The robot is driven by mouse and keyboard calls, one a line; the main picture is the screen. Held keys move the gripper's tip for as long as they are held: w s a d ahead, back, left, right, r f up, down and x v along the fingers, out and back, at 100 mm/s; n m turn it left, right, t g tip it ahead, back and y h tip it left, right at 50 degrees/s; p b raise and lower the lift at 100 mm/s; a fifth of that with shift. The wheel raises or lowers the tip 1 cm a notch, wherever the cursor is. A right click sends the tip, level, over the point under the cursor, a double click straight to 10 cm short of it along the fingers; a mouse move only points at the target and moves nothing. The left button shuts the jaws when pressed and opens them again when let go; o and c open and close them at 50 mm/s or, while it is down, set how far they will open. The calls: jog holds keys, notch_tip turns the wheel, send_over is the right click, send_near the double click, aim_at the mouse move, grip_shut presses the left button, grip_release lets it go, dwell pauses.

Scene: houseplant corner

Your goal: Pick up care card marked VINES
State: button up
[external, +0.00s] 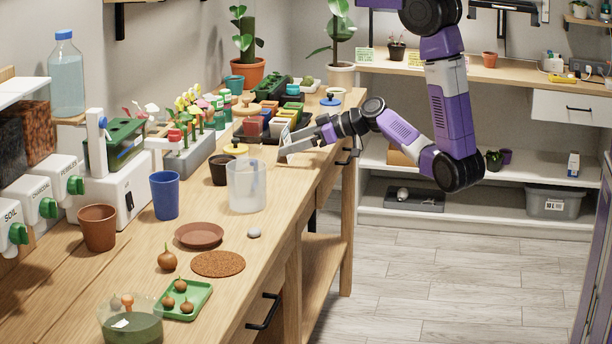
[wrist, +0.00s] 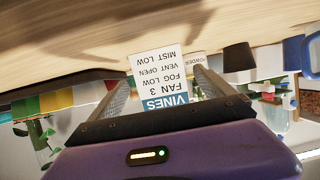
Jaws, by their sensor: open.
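The care card marked VINES (wrist: 158,68) is white with a blue header band, and its text is upside down in the wrist view. It stands between the two fingers of my gripper (wrist: 162,80), which are apart, one on each side of it. I cannot tell whether either finger touches the card. In the external view my gripper (external: 303,144) is low at the right edge of the wooden bench, beside the black tray of small coloured pots.
The wooden bench (external: 150,262) carries a clear beaker (external: 246,186), a dark pot (external: 220,170), a blue cup (external: 165,195) and a planter of flowers (external: 190,155) nearby. The black tray (external: 245,138) lies left of my gripper. Floor to the right is clear.

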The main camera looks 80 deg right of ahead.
jog(key=shift+x, duration=1.4)
jog(key=c, duration=1.4)
